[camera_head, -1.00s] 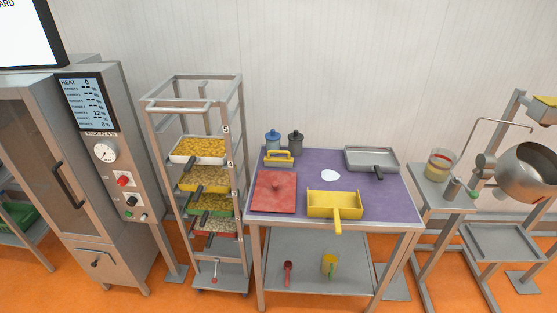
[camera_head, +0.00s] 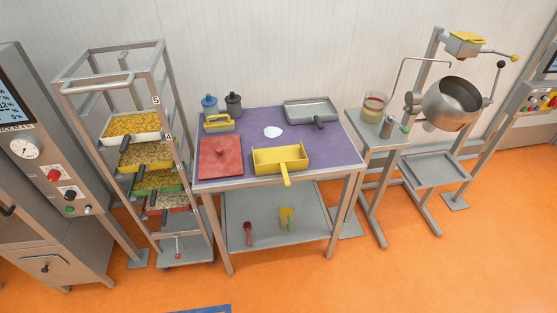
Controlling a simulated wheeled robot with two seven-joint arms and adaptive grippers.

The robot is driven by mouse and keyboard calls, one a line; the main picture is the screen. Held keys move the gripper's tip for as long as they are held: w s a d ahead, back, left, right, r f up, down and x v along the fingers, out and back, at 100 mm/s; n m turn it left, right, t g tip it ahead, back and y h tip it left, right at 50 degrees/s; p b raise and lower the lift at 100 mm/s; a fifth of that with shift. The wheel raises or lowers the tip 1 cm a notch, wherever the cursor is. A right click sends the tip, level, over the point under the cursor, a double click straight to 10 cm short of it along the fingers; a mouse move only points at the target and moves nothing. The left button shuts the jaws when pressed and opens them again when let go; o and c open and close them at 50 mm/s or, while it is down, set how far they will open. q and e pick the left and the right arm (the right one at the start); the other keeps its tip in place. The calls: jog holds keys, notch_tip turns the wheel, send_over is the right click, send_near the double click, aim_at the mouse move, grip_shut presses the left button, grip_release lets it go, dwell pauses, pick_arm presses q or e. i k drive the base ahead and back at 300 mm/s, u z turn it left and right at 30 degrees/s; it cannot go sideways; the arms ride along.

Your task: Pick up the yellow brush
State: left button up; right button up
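The yellow brush (camera_head: 218,123) appears to be the small yellow block with a looped handle on the purple table top, at its back left corner. It lies behind the red board (camera_head: 220,158) and in front of two lidded jars. A yellow scoop (camera_head: 280,158) with a handle toward the front edge lies on the same table, to the right of the red board. Neither of my grippers is in view.
The purple-topped table (camera_head: 335,155) also carries a blue-lidded jar (camera_head: 209,105), a dark jar (camera_head: 233,103), a white patch (camera_head: 272,132) and a grey tray (camera_head: 311,110). A tray rack (camera_head: 165,85) stands close on the left. Orange floor (camera_head: 390,275) in front is mostly clear.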

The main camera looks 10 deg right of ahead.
aim_at(219, 126)
jog(key=k, duration=0.4)
jog(key=z, duration=1.25)
jog(key=i, duration=1.75)
jog(key=u, duration=0.4)
